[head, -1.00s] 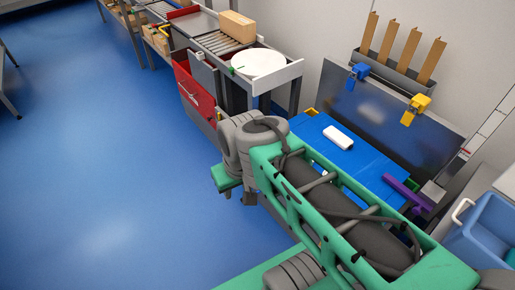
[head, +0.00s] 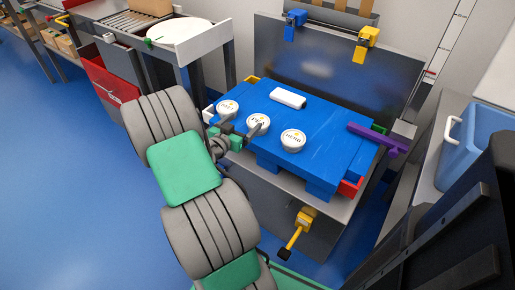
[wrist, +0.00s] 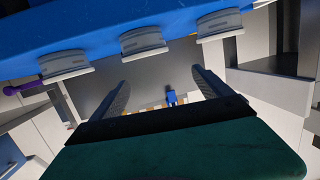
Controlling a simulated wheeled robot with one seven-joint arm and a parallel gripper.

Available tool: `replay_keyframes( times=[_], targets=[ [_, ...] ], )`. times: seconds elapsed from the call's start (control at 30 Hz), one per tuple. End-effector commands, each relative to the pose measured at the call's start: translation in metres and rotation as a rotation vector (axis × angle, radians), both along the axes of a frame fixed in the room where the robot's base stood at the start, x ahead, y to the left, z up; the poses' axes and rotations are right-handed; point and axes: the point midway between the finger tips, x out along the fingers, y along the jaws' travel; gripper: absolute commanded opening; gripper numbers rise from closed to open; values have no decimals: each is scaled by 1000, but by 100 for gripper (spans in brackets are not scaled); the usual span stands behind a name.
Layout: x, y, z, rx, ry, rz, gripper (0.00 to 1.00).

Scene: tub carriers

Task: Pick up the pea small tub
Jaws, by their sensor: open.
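Three small white tubs with printed lids stand in a row on a blue board (head: 325,135): a left tub (head: 227,107), a middle tub (head: 258,123) and a right tub (head: 293,140). The lid print is too small to tell which is pea. My gripper (head: 246,132) is at the board's near left edge, close to the middle tub and partly hidden by my arm. In the wrist view, my gripper (wrist: 159,78) is open and empty, its fingers apart. The middle tub (wrist: 143,42) shows beyond the gap between them, with one tub on either side.
A white block (head: 288,98) lies farther back on the board. A purple bar (head: 377,138) sticks out at its right end. A grey upright panel (head: 335,65) with blue and yellow clamps stands behind. A blue bin (head: 478,140) is at right. Open blue floor is at left.

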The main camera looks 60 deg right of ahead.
Motion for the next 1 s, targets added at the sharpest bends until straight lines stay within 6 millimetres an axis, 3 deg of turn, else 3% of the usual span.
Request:
replay_keyframes(
  times=[0.03, 0.1, 0.27, 0.7, 0.93, 1.0],
  targets=[
    [-15, -14, -39, -69, 11, -2, 94],
    [-24, -23, -48, -141, 13, 18, 99],
    [-28, -36, -49, -194, 13, 44, 100],
    [-24, -103, -45, -193, 13, 42, 100],
    [-22, -107, -44, -192, 14, 45, 100],
    [-22, -106, -44, -192, 14, 45, 96]
  ],
)
